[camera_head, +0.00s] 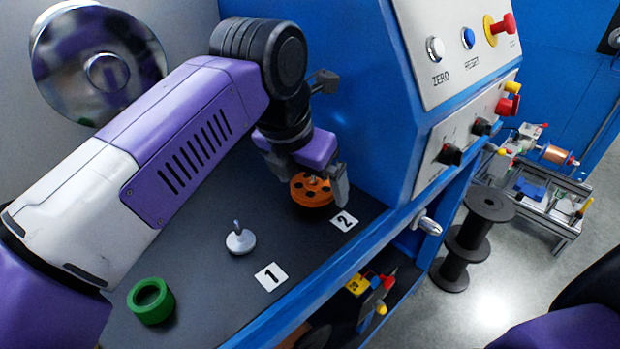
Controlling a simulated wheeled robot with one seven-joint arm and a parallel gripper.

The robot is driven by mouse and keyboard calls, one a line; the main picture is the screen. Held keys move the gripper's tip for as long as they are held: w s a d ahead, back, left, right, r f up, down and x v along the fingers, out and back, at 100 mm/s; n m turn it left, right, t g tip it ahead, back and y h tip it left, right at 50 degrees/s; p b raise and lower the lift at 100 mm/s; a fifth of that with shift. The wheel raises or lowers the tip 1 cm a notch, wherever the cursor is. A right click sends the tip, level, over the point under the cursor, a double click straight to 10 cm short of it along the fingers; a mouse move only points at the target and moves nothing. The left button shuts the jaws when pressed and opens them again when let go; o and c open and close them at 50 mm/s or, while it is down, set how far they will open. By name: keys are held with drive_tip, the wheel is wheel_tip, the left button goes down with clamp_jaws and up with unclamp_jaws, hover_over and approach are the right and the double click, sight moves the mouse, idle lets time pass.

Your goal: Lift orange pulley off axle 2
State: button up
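The orange pulley (312,191) is a round disc with dark holes, near the plate marked 2 (344,221) on the dark machine top. A small metal tip shows at its centre. My gripper (318,184) is over the pulley, with one grey finger at its right side.
A green ring (151,301) lies on the machine top at the lower left. A large metal disc (98,65) is on the back wall. The top around axle 1 is clear.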

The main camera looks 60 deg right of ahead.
sight(310, 185)
drive_tip(key=c, duration=1.6)
drive_tip(key=shift+r, duration=0.1)
drive_tip(key=shift+c, duration=0.2)
drive_tip(key=shift+r+p, duration=0.55)
drive_tip(key=shift+r, duration=1.25)
drive_tip(key=shift+r+p, duration=0.4)
drive_tip(key=shift+r, duration=0.6)
wheel_tip(310, 185, up, 4)
drive_tip(key=shift+r+p, duration=0.1)
drive_tip(key=shift+p, duration=0.6)
drive_tip(key=shift+s, duration=0.1)
